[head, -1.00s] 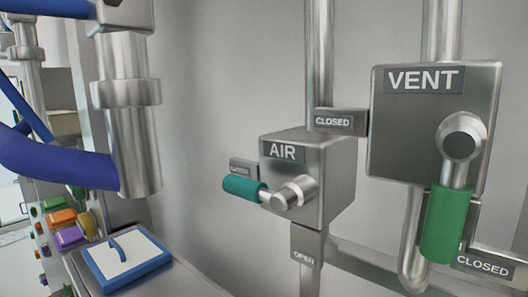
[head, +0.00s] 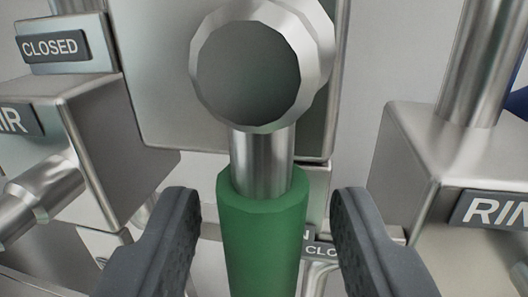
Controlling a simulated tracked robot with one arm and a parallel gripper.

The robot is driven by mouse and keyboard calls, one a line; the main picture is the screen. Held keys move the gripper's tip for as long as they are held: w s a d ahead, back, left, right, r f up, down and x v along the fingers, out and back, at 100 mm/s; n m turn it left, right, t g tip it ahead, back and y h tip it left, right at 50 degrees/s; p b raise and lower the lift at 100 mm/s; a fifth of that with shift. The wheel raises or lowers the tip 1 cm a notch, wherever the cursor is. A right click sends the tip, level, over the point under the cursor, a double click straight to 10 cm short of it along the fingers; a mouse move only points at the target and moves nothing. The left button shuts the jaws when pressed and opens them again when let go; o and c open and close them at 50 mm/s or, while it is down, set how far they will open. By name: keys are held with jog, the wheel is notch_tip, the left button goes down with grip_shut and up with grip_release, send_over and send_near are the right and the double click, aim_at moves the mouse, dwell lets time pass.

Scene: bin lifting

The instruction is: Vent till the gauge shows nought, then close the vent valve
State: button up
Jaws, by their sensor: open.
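The vent valve's handle (head: 262,225) has a green grip on a metal stem and hangs straight down from a round metal hub (head: 248,72). My gripper (head: 265,225) is open, with one dark finger on each side of the green grip and a visible gap on both sides. Behind the handle is the metal vent box (head: 170,70); its label is hidden here. A plate (head: 322,250) partly reading "CLO" shows low behind the grip. No gauge is in view.
The air valve box (head: 110,130) stands close on the left, with its metal hub (head: 35,200) and a "CLOSED" plate (head: 53,47) above. Another box (head: 440,160) labelled "RIN", cut off by the edge, is on the right with a vertical pipe (head: 480,60).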

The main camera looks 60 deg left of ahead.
jog(key=shift+w+a+p, duration=0.3)
jog(key=shift+w+a, duration=0.05)
jog(key=shift+a, duration=0.3)
grip_shut()
jog(key=shift+w+d, duration=0.1)
